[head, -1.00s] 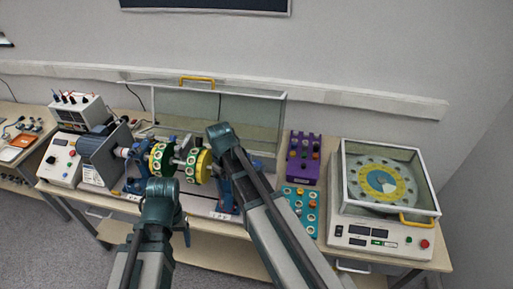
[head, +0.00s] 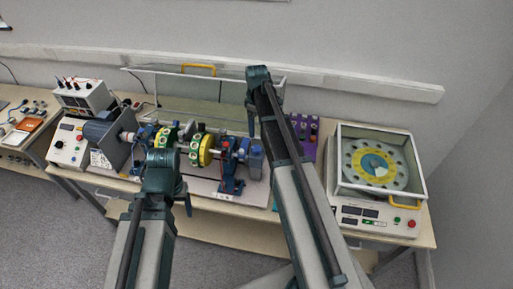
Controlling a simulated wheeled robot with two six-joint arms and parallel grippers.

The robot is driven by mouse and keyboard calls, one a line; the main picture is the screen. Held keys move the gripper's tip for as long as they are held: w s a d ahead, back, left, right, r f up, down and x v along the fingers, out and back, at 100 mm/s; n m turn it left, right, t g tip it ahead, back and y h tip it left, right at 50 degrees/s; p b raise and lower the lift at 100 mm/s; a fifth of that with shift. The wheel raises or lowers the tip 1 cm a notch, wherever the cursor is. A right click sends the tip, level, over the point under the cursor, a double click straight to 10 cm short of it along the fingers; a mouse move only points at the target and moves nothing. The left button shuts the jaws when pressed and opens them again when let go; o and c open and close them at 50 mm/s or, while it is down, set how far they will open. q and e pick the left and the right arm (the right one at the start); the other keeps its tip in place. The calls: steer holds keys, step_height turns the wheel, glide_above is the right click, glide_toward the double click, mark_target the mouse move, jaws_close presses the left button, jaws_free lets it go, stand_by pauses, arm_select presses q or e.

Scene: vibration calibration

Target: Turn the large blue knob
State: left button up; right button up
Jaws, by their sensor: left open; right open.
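I cannot make out a large blue knob for certain. The nearest match is a blue disc (head: 375,165) with a pale wedge, inside a yellow ring under the clear cover of the right-hand machine. My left gripper (head: 170,185) is open in front of the green and yellow rotor discs (head: 204,149), with its arm hiding part of the rig. My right gripper (head: 257,100) is open and raised near the clear guard at the back. Its arm hides most of the purple box (head: 309,150) and the teal knob panel beside it. Neither gripper visibly holds anything.
A motor rig with a blue bearing stand (head: 231,165) fills the bench middle. A white control box (head: 70,143) and power supply (head: 84,97) stand left. The clear guard has a yellow handle (head: 199,69). The right-hand machine (head: 375,216) has displays and a red button.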

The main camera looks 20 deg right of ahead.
mark_target(256, 148)
step_height(256, 148, down, 12)
steer(key=b, duration=1.1)
steer(key=shift+f+b, duration=0.25)
steer(key=shift+b, duration=0.1)
steer(key=shift+r, duration=0.1)
jaws_close()
steer(key=m, duration=0.5)
steer(key=shift+m, duration=0.4)
steer(key=m, duration=0.6)
